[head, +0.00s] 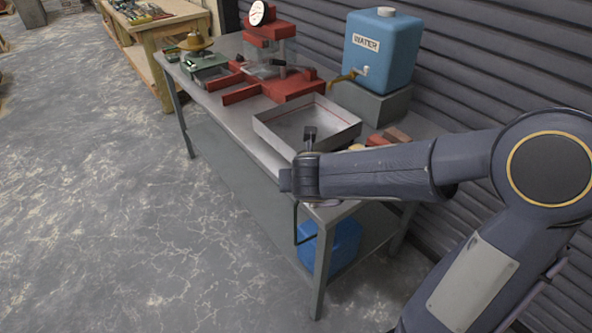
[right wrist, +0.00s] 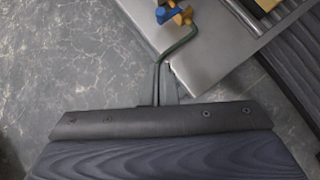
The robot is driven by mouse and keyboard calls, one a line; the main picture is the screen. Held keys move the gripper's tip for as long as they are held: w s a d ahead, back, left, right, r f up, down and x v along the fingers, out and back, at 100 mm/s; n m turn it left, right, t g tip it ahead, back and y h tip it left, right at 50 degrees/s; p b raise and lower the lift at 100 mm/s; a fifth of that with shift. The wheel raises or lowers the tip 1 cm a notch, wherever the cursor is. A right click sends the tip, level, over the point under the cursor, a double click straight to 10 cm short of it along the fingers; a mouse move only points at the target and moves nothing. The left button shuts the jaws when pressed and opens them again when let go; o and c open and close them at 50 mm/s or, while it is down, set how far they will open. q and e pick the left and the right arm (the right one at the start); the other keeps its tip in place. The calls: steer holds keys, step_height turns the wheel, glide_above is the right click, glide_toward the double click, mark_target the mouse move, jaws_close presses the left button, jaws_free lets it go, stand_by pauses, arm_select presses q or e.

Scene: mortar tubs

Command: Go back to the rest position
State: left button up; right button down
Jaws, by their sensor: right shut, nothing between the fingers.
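My right arm reaches in from the right in the head view. My left gripper is in neither view.
The tray (head: 262,128), a red press (head: 285,88) with a dial and a blue water tank (head: 393,62) stand on the table. A blue container (head: 345,240) sits on its lower shelf. A wooden bench (head: 150,42) stands behind.

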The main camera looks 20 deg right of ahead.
steer(key=s+a+r+n+t+y, duration=0.25)
steer(key=r+n+y, duration=0.2)
steer(key=n, duration=0.55)
steer(key=s+a+r+n+t+y, duration=0.25)
steer(key=r+n, duration=0.35)
steer(key=n, duration=0.3)
steer(key=s+f+n+g, duration=0.3)
steer(key=s+f+n, duration=0.1)
steer(key=s+n, duration=0.5)
steer(key=s+f+n+g, duration=0.4)
steer(key=s+n, duration=0.5)
steer(key=n, duration=0.1)
steer(key=shift+s+d+f, duration=0.2)
steer(key=shift+s, duration=0.1)
